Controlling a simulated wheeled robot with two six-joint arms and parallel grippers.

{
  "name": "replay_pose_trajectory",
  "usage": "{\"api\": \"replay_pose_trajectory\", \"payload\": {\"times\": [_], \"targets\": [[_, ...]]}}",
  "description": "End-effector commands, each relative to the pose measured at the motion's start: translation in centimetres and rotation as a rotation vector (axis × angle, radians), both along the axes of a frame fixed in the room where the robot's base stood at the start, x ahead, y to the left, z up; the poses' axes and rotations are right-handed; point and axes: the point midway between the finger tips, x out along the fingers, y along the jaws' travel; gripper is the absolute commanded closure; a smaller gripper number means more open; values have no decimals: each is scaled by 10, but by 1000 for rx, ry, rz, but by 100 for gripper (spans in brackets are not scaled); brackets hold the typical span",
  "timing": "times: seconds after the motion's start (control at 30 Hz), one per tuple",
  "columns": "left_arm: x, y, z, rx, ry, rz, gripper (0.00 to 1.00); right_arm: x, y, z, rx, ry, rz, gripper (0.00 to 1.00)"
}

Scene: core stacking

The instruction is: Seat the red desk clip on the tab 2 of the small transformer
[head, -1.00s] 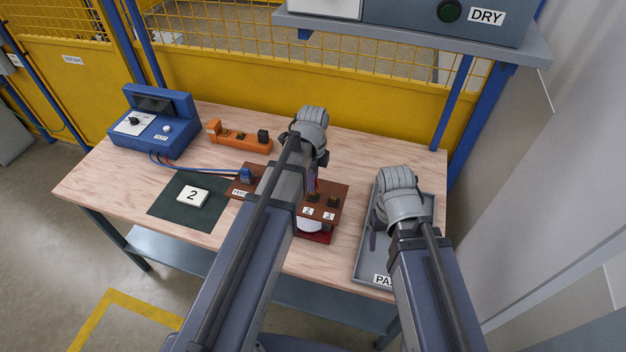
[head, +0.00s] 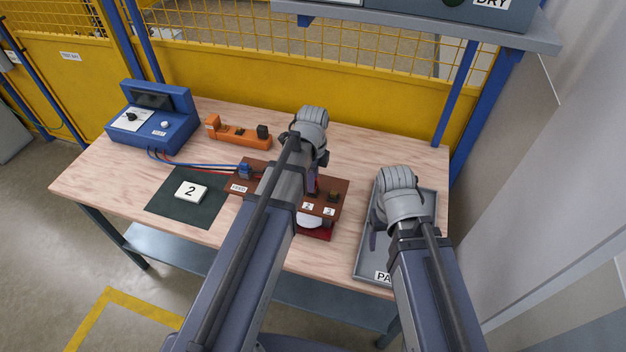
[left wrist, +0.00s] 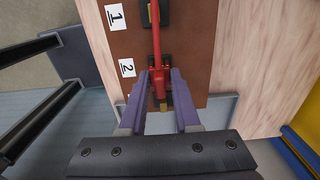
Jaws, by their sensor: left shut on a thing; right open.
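The small transformer is a brown board (head: 338,184) with numbered labels; it also shows in the left wrist view (left wrist: 188,40). My left gripper (left wrist: 166,80) is shut on the red desk clip (left wrist: 158,72), beside label 2 (left wrist: 127,67). The clip's long red part reaches up the picture over the dark block by label 1 (left wrist: 115,17). Tab 2 is hidden by the clip and fingers, so I cannot tell whether they touch. In the head view my left gripper (head: 313,184) hides the clip. My right gripper (head: 374,222) is open over the grey tray, mostly hidden by its wrist.
The grey tray (head: 425,240) lies at the table's right. A blue unit (head: 150,120) with wires, an orange block (head: 238,134) and a green mat (head: 160,206) with a card 2 (head: 191,192) are to the left. A shelf (head: 430,35) hangs above the back.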

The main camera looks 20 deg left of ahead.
Motion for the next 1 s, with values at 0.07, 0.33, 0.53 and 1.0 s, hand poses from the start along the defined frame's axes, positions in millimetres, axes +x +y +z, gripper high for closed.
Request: {"api": "replay_pose_trajectory", "payload": {"times": [0.07, 0.33, 0.53, 1.0], "targets": [[0, 0, -3, 0, 0, 0, 100, 0, 0, -3, 0, 0, 0, 29], [0, 0, -6, 0, 0, 0, 59, 0, 0, -6, 0, 0, 0, 29], [0, 0, -6, 0, 0, 0, 37, 0, 0, -6, 0, 0, 0, 29], [0, 0, 2, 0, 0, 0, 34, 0, 0, 2, 0, 0, -1, 29]]}}
